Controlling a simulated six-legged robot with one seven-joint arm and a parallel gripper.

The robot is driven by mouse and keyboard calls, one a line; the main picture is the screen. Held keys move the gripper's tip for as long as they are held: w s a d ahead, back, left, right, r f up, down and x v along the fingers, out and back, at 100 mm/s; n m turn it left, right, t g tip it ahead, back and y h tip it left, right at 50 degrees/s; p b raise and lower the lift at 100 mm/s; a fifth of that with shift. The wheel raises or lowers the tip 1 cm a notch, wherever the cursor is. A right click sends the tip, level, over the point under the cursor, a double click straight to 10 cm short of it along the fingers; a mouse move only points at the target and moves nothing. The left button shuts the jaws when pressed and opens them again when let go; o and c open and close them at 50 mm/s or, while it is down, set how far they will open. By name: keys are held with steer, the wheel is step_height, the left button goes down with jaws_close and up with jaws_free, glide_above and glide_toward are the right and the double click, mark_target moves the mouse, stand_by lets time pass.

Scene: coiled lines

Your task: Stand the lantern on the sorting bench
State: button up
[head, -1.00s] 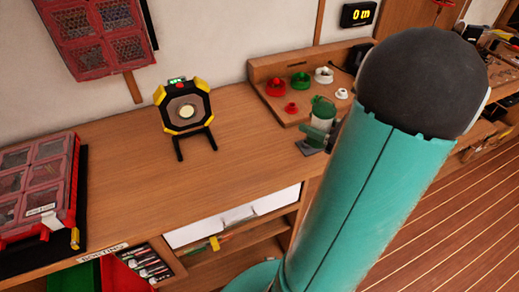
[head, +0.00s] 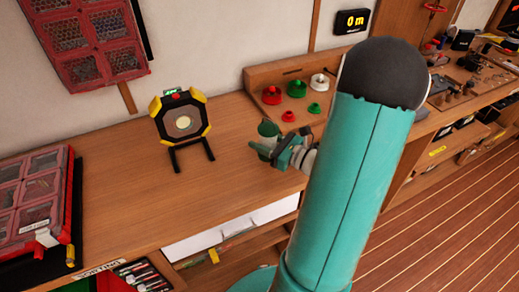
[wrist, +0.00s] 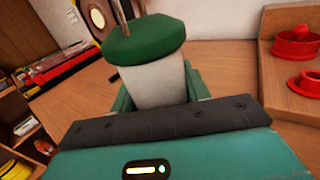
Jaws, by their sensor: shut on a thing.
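The lantern has a green cap, a pale body and a thin wire handle. It shows between my jaws in the wrist view (wrist: 155,75), with its lower part hidden by my gripper. In the head view my gripper (head: 279,147) is over the right part of the sorting bench (head: 120,160), shut on the lantern, and only a small green part of it (head: 268,129) shows clearly. I cannot tell whether its base touches the bench top.
A black and yellow work light (head: 182,120) stands on the bench, left of my gripper. A rack with red, green and white round parts (head: 271,95) is behind it at the right. A red organiser case (head: 35,200) lies at the left. Bench top between case and light is clear.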

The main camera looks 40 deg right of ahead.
steer(key=shift+w+a+f, duration=0.2)
steer(key=shift+w+f, duration=0.3)
steer(key=shift+f, duration=0.15)
steer(key=shift+w+f, duration=0.1)
steer(key=shift+f, duration=1.45)
steer(key=shift+f, duration=0.15)
steer(key=o, duration=1.2)
steer(key=shift+o, duration=0.2)
steer(key=v, duration=1.2)
